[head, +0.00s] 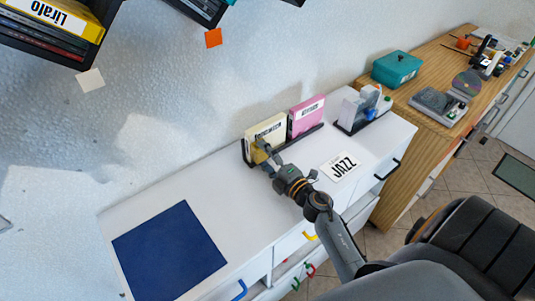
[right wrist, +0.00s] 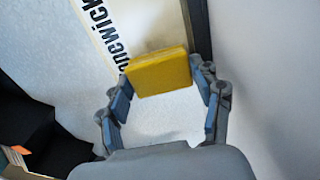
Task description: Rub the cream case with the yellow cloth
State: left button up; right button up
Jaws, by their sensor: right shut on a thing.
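The cream case (head: 262,132) stands upright in a dark rack on the white cabinet top, left of a pink case. My right gripper (head: 265,152) is at the front of the cream case. In the right wrist view its fingers (right wrist: 160,82) are shut on the yellow cloth (right wrist: 158,70), a folded block. There the cloth lies in front of the cream case (right wrist: 100,22), over part of its lettered label. I cannot tell whether the cloth touches the case. My left gripper is not in view.
The pink case (head: 306,115) shares the rack (head: 313,131). A JAZZ card (head: 341,166) and a dark blue mat (head: 170,250) lie on the white top (head: 240,208). Another rack (head: 361,124) holds pale items. A teal box (head: 397,68) stands on the wooden counter behind.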

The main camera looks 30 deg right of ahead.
jog(key=shift+s+d, duration=0.15)
jog(key=shift+s, duration=1.35)
jog(key=shift+s+d, duration=0.15)
jog(key=shift+s, duration=1.35)
jog(key=shift+s+f, duration=0.15)
jog(key=shift+s, duration=0.4)
jog(key=shift+s+d, duration=0.1)
jog(key=shift+s, duration=0.85)
jog(key=shift+w, duration=0.15)
jog(key=shift+w+a+p, duration=0.2)
jog(key=shift+w+p, duration=0.1)
jog(key=shift+w, duration=3.1)
jog(key=shift+w+a, duration=0.1)
jog(key=shift+w, duration=0.9)
